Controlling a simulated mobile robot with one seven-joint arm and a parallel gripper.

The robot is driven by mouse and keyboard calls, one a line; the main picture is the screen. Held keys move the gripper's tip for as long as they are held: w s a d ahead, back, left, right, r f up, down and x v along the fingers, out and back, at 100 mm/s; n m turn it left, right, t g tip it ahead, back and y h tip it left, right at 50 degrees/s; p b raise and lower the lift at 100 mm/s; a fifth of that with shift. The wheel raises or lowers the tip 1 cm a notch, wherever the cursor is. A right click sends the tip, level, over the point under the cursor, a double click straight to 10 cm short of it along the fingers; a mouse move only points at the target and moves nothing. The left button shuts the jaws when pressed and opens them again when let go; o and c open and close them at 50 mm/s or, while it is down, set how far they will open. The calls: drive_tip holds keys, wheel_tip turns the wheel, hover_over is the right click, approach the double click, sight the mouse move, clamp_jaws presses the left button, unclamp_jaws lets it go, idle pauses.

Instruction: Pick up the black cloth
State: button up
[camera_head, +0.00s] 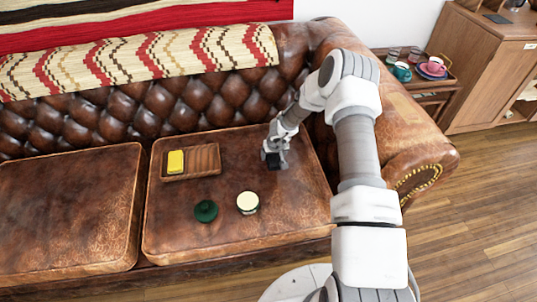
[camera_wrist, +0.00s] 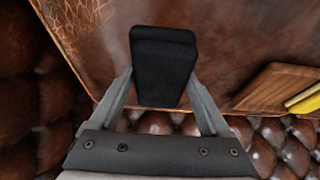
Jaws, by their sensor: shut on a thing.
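The black cloth (camera_wrist: 162,62) is a small dark folded piece between the two fingers of my gripper (camera_wrist: 160,88) in the wrist view. Both fingertips touch its sides, so my gripper is shut on it. In the head view my gripper (camera_head: 274,155) is low over the right part of the brown leather sofa cushion (camera_head: 240,170), with the black cloth (camera_head: 273,160) showing as a small dark patch at the fingers. I cannot tell whether the cloth still touches the cushion.
A wooden tray (camera_head: 205,160) with a yellow block (camera_head: 176,162) lies left of my gripper. A dark green round thing (camera_head: 206,211) and a cream-topped jar (camera_head: 247,202) stand nearer the front. The tufted backrest (camera_head: 190,105) rises behind, and the armrest (camera_head: 415,150) is at right.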

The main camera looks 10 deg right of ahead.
drive_tip(key=s+d+r+b, duration=0.1)
drive_tip(key=s+d+r, duration=0.3)
drive_tip(key=s, duration=0.3)
drive_tip(key=shift+s+d+r, duration=0.25)
drive_tip(key=shift+d+r, duration=0.1)
drive_tip(key=shift+r, duration=0.3)
